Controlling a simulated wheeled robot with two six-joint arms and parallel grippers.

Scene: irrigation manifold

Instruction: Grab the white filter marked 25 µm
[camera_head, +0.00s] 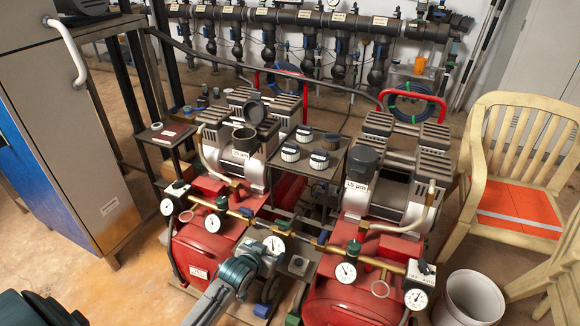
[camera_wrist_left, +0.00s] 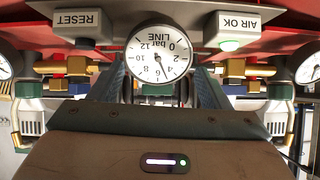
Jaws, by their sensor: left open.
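Several white, ribbed filters with dark caps stand on a small dark table (camera_head: 312,171) between the two red compressors. One white filter (camera_head: 290,152) is at the front left and another white filter (camera_head: 319,160) at the front right. My left gripper (camera_head: 266,252) is low in front of the compressors, well short of the filters, near a pressure gauge. In the left wrist view the left gripper (camera_wrist_left: 160,80) is open and empty. My right gripper is not in view.
Dark canisters stand on the left (camera_head: 243,140) and right (camera_head: 361,162) compressors; the right label seems to read 15 µm. A brass pipe with gauges (camera_head: 346,272) crosses the front. The line gauge (camera_wrist_left: 157,54) faces the left wrist. A chair (camera_head: 515,150) stands right.

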